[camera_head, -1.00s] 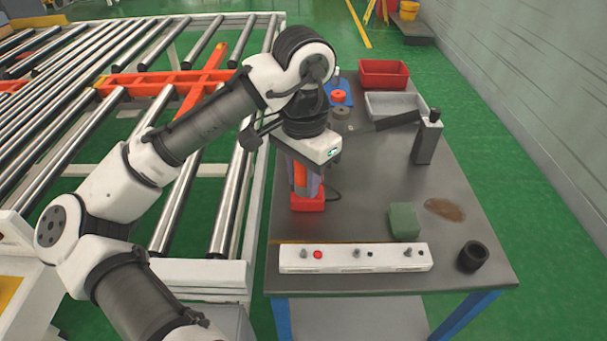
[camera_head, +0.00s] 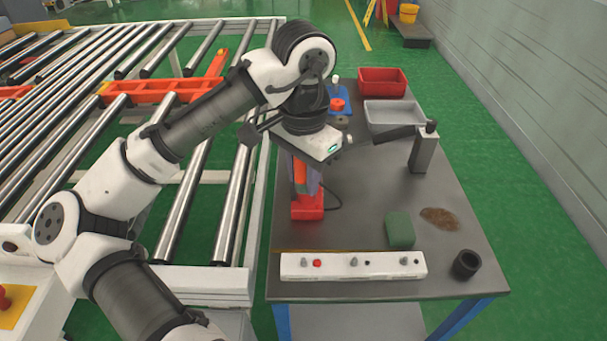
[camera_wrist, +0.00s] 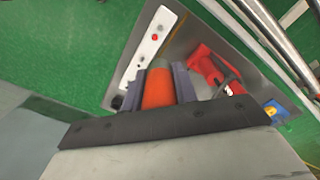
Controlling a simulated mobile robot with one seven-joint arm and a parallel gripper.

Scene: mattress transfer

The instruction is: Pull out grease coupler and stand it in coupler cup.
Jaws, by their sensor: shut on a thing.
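My gripper (camera_head: 306,176) is shut on an orange cylinder (camera_wrist: 158,88), which I take to be the grease coupler. Its dark fingers press on both sides of it in the wrist view. In the head view, the held piece shows just above a red holder (camera_head: 307,209) with a dark cable. I cannot tell whether its lower end is clear of the holder. A dark, open-topped cup (camera_head: 466,265), likely the coupler cup, stands empty-looking at the table's front right, apart from my gripper.
A white strip (camera_head: 340,266) with knobs and a red button lies along the table's front edge. A green block (camera_head: 400,230), a brown stain (camera_head: 440,218) and a grey dispenser (camera_head: 423,152) are right. A red bin (camera_head: 382,82) and grey tray (camera_head: 393,114) stand behind. Rollers flank the left.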

